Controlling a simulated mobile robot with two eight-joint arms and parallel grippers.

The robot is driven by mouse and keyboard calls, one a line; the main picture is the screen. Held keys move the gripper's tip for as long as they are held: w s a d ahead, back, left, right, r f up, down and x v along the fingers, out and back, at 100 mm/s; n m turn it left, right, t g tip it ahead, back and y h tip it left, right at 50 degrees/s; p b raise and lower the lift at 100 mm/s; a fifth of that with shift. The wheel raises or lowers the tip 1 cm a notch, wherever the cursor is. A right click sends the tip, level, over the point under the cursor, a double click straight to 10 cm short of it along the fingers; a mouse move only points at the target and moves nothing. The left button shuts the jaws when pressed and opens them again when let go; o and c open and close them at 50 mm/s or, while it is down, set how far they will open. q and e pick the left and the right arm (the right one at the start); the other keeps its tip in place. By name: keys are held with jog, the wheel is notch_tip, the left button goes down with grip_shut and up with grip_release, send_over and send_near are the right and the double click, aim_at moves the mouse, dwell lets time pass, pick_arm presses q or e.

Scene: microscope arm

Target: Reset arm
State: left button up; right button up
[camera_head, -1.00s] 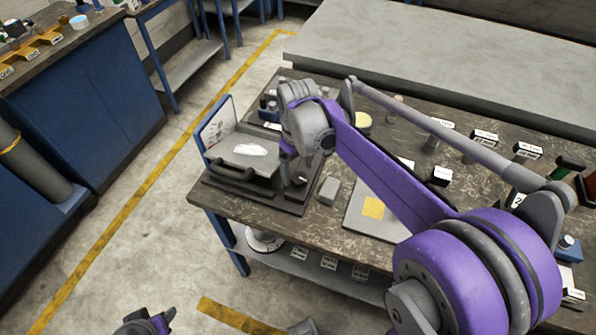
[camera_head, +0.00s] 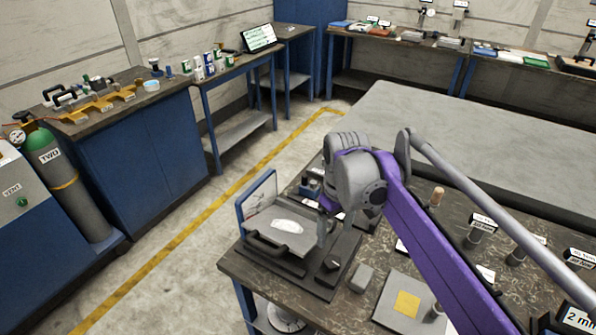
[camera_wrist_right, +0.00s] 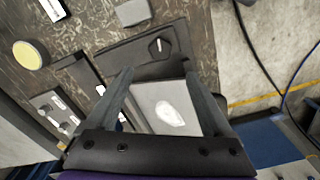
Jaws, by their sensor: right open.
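My right arm reaches in purple and grey over the workbench. Its gripper (camera_wrist_right: 157,70) is open and empty in the right wrist view, with its fingers spread above a device. In the head view the grey wrist largely hides the fingers. The device has a dark base (camera_head: 318,276), a black handle, an upright blue-edged panel (camera_head: 257,205) and a grey plate (camera_head: 270,240). A white patch (camera_head: 288,226) lies on the plate; it also shows between my fingers in the right wrist view (camera_wrist_right: 170,115). Contact with the device cannot be told. My left gripper is out of view.
A small grey block (camera_head: 362,279) and a plate with a yellow square (camera_head: 407,303) are on the workbench (camera_head: 235,265). Labelled posts stand at right. A blue cabinet (camera_head: 150,140) and green-topped cylinder (camera_head: 62,175) stand at left. The floor between is clear.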

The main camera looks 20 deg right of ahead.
jog(key=s+a+f+m+t+p, duration=0.1)
jog(key=s+a+f+t+p, duration=0.1)
jog(key=s, duration=0.6)
jog(key=s+a+f+m+t+p, duration=0.2)
jog(key=s+a+f+t, duration=0.1)
jog(key=s, duration=0.4)
notch_tip(320, 180, down, 2)
jog(key=shift+s+a+f, duration=0.2)
jog(key=shift+s+a, duration=0.15)
jog(key=shift+a, duration=0.3)
